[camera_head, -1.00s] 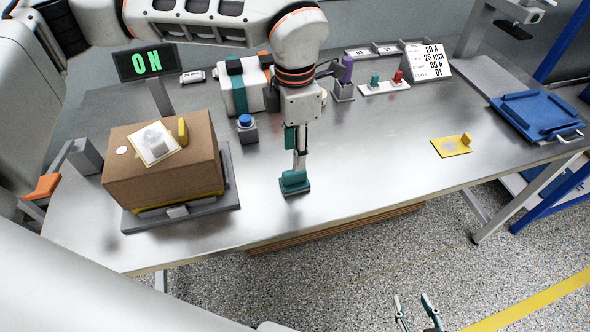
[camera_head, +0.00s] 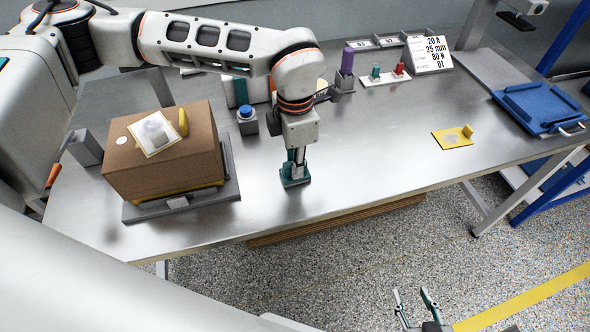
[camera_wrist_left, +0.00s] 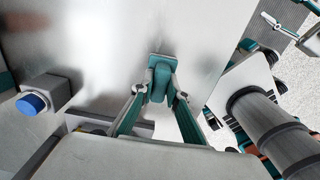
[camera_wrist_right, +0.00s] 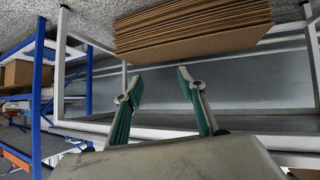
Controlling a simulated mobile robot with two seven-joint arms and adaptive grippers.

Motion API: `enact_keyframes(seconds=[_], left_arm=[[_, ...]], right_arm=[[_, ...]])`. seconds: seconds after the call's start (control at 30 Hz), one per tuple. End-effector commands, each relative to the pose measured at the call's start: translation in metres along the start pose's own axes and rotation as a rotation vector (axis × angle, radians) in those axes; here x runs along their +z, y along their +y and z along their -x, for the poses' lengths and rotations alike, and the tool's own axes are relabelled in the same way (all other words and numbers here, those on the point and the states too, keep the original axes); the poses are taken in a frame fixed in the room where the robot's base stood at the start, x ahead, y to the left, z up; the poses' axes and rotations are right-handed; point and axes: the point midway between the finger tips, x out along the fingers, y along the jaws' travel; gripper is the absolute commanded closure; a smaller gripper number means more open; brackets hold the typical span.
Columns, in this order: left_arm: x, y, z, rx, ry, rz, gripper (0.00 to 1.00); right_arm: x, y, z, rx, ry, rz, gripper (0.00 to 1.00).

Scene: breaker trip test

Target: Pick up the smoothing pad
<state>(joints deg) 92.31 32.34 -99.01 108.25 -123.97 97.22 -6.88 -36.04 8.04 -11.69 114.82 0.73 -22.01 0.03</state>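The smoothing pad is taken to be the small teal block (camera_head: 288,182) on the bare steel table, below my left gripper (camera_head: 296,166). In the left wrist view the pad (camera_wrist_left: 162,61) has a teal base and a rounded raised grip. My left gripper (camera_wrist_left: 160,92) points down with one finger on each side of that grip. Its fingers are partly apart; contact with the grip cannot be made out. My right gripper (camera_head: 414,305) is open and empty, low in front of the table; it also shows in the right wrist view (camera_wrist_right: 160,92).
A brown carton (camera_head: 165,170) with a label stands on a grey platform (camera_head: 132,217) at left. A blue button (camera_head: 246,113) stands behind the pad. A yellow plate (camera_head: 446,138) and a blue tray (camera_head: 540,105) lie to the right. The table around the pad is clear.

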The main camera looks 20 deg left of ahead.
Motion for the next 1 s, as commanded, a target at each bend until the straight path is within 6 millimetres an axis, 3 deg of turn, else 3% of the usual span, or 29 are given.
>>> enact_keyframes(seconds=[0.37,0.57,0.77,1.0], left_arm=[[-0.001,0.000,0.000,-0.001,0.002,0.000,1.00],[0.000,0.000,0.013,0.000,0.002,0.000,1.00],[0.000,0.001,0.049,0.003,-0.002,0.001,1.00],[0.001,0.001,0.117,0.004,-0.003,0.001,1.00]], right_arm=[[0.006,-0.001,0.001,-0.002,-0.010,-0.001,0.60],[0.009,-0.003,0.004,-0.004,-0.017,-0.003,0.60],[0.006,-0.002,0.005,-0.004,-0.015,-0.005,0.60],[0.003,-0.003,0.006,-0.006,-0.013,-0.009,0.60]])
